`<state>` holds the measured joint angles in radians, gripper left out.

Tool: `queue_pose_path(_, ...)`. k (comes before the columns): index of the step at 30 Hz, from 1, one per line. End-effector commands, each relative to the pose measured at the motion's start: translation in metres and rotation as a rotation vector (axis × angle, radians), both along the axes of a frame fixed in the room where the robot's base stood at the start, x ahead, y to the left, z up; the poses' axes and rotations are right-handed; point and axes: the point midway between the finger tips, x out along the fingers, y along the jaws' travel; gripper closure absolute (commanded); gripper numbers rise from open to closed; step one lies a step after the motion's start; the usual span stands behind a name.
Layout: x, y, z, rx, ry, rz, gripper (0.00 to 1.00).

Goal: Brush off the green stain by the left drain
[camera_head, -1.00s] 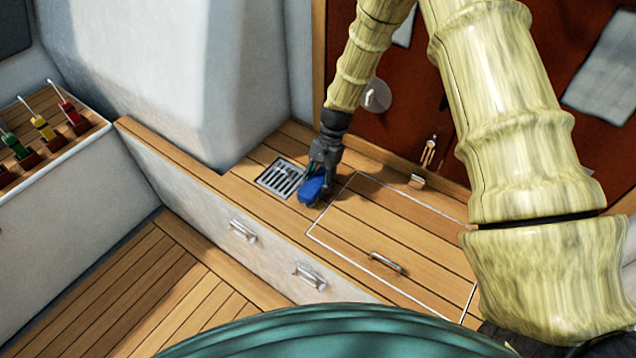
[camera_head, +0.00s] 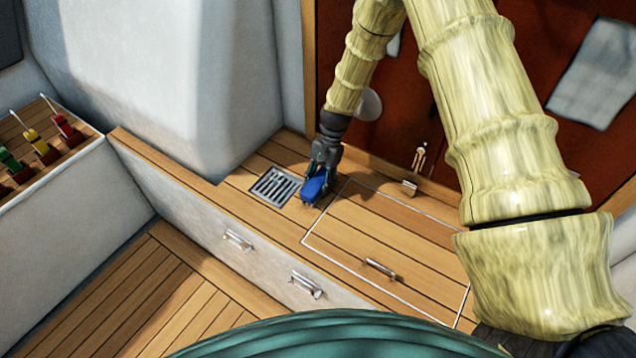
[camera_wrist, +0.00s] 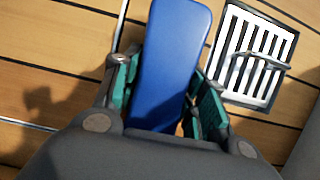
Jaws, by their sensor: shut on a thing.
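My gripper (camera_head: 322,172) is shut on a blue brush (camera_head: 315,187) and holds it at the wooden deck, just right of the metal drain (camera_head: 275,185). In the wrist view the brush's blue back (camera_wrist: 172,62) lies between the green finger pads, with the slotted drain (camera_wrist: 255,55) close on the right. I cannot tell whether the bristles touch the planks, as the brush hides its underside. No green stain shows in either view; the patch under the brush and gripper is hidden.
A hatch outline with a handle (camera_head: 380,268) lies right of the brush. A white wall block (camera_head: 215,80) rises behind the drain. A dark red door panel (camera_head: 405,125) with a hanging metal fitting (camera_head: 419,158) stands behind. A rack of coloured-handled items (camera_head: 38,147) is at left.

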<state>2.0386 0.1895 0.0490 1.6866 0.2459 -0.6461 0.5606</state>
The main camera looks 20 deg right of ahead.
Motion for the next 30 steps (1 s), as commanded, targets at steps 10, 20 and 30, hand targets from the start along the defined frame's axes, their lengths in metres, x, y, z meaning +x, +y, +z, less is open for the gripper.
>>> queue_pose_path(10,-0.014,0.016,-0.002,0.000,0.003,0.001,0.99)
queue_pose_path(20,-0.027,0.031,-0.006,-0.001,0.006,0.001,0.99)
queue_pose_path(30,-0.023,0.033,-0.005,0.000,0.004,0.000,0.99)
